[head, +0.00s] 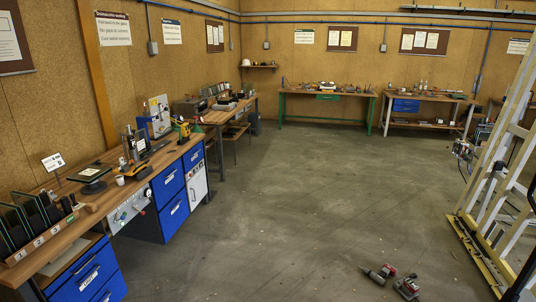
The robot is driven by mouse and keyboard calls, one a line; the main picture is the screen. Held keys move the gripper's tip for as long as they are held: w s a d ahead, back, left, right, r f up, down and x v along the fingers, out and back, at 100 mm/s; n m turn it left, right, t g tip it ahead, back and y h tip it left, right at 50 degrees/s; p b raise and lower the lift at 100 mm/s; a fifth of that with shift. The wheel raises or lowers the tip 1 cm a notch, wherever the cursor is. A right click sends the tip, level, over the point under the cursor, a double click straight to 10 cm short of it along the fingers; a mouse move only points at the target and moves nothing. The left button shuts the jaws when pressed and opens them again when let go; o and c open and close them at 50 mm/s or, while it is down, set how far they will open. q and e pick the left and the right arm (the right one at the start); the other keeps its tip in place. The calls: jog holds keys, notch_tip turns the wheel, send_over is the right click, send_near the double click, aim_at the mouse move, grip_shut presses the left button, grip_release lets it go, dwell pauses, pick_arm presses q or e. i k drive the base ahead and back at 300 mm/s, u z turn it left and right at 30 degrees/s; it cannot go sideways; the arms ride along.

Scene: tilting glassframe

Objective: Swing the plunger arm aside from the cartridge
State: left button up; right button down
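A small black and yellow bench device (132,150) with an upright column stands on the left workbench (76,210). It looks like the dispensing device, but the plunger arm and the cartridge are too small to tell apart, and so is how the arm sits over the cartridge. A yellow and black tool (184,132) stands farther along the same bench. Neither of my grippers shows in the head view.
Blue drawers (171,184) and a grey panel with knobs (128,211) front the left bench. Upright dark panes (34,216) stand in a rack near its front end. A pale tilted frame (497,150) stands right.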

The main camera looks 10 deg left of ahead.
aim_at(129, 133)
jog(key=u, duration=0.3)
jog(key=i, duration=1.95)
jog(key=u, duration=1.25)
jog(key=i, duration=2.25)
jog(key=u, duration=0.7)
